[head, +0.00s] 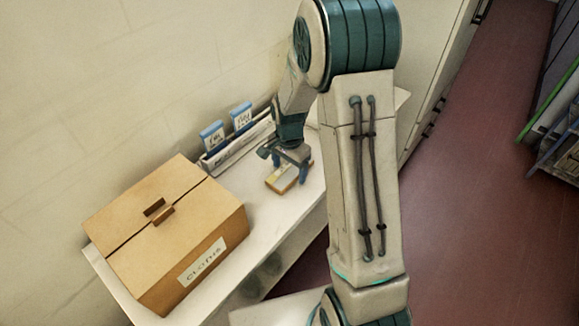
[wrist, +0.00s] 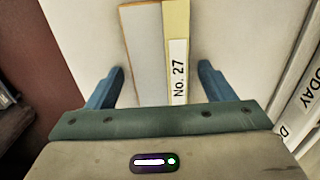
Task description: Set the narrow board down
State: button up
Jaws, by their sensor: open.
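The narrow board (wrist: 147,50) has a grey face with an orange edge and a yellow strip along its right side. A white label (wrist: 178,72) on the strip reads "No. 27". In the head view the board (head: 281,180) appears to lie on the white bench top, partly hidden by my gripper. My gripper (head: 287,167) is right above it. In the wrist view my gripper (wrist: 161,67) is open, one blue finger on each side of the board, with a visible gap to each. The board's near end is hidden behind my gripper's body.
A closed cardboard box (head: 120,215) labelled as cloths stands on the bench (head: 262,218), left of my gripper. A pale holder (head: 238,150) with blue-topped cards (head: 242,117) stands by the wall. Red floor (head: 460,200) lies to the right.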

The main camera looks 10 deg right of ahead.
aim_at(289, 171)
notch_tip(289, 171, up, 11)
jog(key=s+r+n+t, duration=0.1)
jog(key=s+r+n, duration=0.3)
jog(key=s, duration=0.6)
jog(key=s+r+n+t, duration=0.1)
jog(key=s+r+n, duration=0.3)
jog(key=s, duration=0.6)
jog(key=n, duration=0.2)
jog(key=shift+s+d+r+n+t, duration=0.2)
jog(key=shift+n+t, duration=0.1)
jog(key=shift+t, duration=0.1)
